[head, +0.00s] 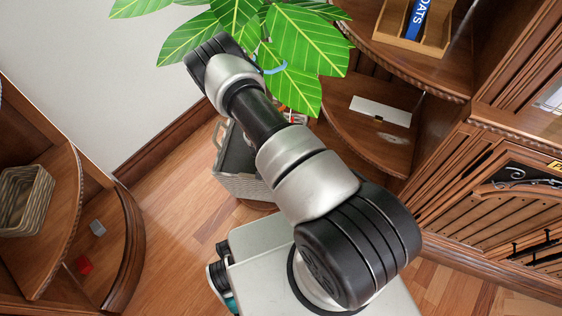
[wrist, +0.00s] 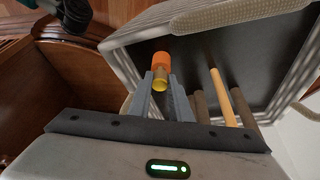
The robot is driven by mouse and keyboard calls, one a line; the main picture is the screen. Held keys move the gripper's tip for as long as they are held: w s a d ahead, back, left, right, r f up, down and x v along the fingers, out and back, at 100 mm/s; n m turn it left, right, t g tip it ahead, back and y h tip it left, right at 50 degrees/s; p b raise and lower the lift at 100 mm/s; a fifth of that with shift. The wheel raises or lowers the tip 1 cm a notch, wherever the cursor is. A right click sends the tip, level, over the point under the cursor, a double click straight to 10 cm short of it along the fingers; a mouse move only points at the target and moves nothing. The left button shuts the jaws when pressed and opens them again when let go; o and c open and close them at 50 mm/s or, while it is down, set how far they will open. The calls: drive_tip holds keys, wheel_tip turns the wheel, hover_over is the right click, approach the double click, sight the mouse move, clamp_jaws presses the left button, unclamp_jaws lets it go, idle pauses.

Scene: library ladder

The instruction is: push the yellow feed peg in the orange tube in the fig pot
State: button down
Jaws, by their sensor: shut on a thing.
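The fig pot is a grey woven planter (head: 241,188) with a dark inside, low behind my arm in the head view; its rim (wrist: 130,35) crosses the top of the wrist view. The orange tube (wrist: 161,61) stands out against the dark inside of the pot. The yellow feed peg (wrist: 159,85) is at the tube's near end, in line with it; how deep it sits I cannot tell. My gripper (wrist: 161,77) is shut on the peg, with a grey finger on each side. In the head view my gripper is hidden behind my arm and the leaves.
Large fig leaves (head: 300,50) hang over the pot around my forearm. A tan rod (wrist: 224,95) and brown stems stand right of my fingers. Curved wooden shelves hold a white box (head: 380,111) at right, and a basket (head: 25,200) and red block (head: 83,265) at left.

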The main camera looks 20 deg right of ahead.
drive_tip(key=shift+f, duration=0.25)
drive_tip(key=c, duration=1.1)
unclamp_jaws()
drive_tip(key=shift+r, duration=0.1)
drive_tip(key=shift+r+p, duration=1.95)
drive_tip(key=shift+r, duration=1)
